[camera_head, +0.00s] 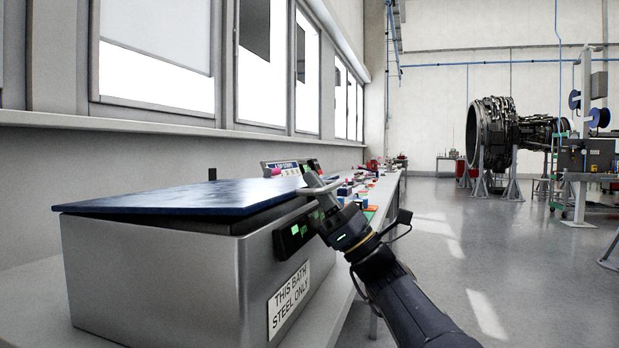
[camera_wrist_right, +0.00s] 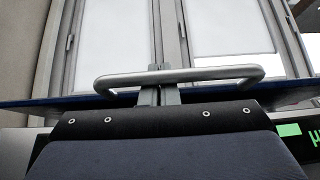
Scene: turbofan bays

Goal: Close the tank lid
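The tank (camera_head: 160,275) is a grey metal box at the left, labelled "THIS BATH STEEL ONLY". Its dark blue lid (camera_head: 190,197) is nearly down but tilted, with a dark gap along the near edge. The lid's edge also shows in the right wrist view (camera_wrist_right: 35,102). A metal bar handle (camera_head: 318,188) is at the lid's right edge. My right gripper (camera_head: 322,200) is at this handle. In the right wrist view its two fingers (camera_wrist_right: 159,92) are together, crossing the handle bar (camera_wrist_right: 215,75) at its middle; the bar does not appear clamped between them. My left gripper is not in view.
A small green-lit display (camera_head: 294,233) is on the tank's front, close to my right gripper. A bench (camera_head: 385,205) with several small coloured items runs behind the tank. Windows line the left wall. An engine (camera_head: 495,130) stands far off; the floor at right is open.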

